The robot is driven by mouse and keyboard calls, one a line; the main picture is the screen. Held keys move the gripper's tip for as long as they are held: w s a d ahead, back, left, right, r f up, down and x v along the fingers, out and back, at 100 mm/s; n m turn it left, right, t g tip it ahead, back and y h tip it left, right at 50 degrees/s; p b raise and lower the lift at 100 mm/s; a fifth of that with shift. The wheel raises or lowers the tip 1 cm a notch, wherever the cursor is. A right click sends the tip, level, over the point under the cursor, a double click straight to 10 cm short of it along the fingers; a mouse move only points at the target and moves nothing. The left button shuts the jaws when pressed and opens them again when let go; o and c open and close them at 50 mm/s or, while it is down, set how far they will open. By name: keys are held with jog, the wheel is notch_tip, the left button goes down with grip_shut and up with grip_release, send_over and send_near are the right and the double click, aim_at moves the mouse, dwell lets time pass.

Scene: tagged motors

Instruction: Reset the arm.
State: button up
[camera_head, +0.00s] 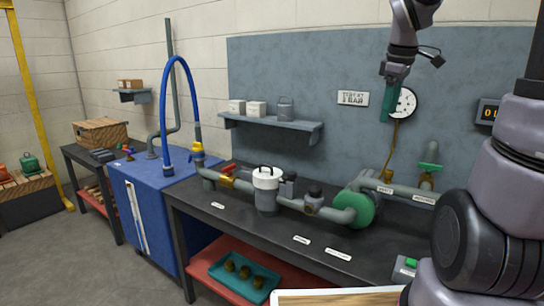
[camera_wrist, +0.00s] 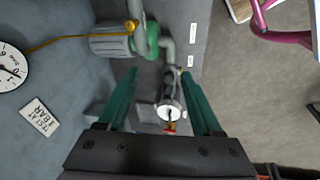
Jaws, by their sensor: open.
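My gripper (camera_head: 387,112) has green fingers that point down, and it is raised in front of the grey-blue wall panel, beside the round gauge (camera_head: 404,103). In the wrist view my gripper (camera_wrist: 163,80) shows its two green fingers spread wide apart, with nothing held between them. My arm shows at the top and right of the head view.
The dark workbench (camera_head: 270,228) carries pipes, valves, the canister (camera_head: 267,180) and the green pump (camera_head: 357,208). A wall shelf (camera_head: 275,123) holds boxes and a can. A blue cabinet (camera_head: 160,215) with a curved blue hose (camera_head: 190,85) stands left. A teal tray (camera_head: 225,283) lies below the bench.

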jog(key=s+a+r+m+t+y, duration=0.1)
jog(key=s+a+r+m+t, duration=0.1)
jog(key=s+m, duration=0.5)
jog(key=s+a+r+m+t+y, duration=0.1)
jog(key=s+a+m+t, duration=0.1)
jog(key=s+a+m, duration=0.2)
jog(key=s+m, duration=0.2)
jog(key=s, duration=0.2)
jog(key=shift+s+r+m, duration=0.2)
jog(key=shift+r+m, duration=0.2)
jog(key=shift+a, duration=0.1)
dwell(1.3)
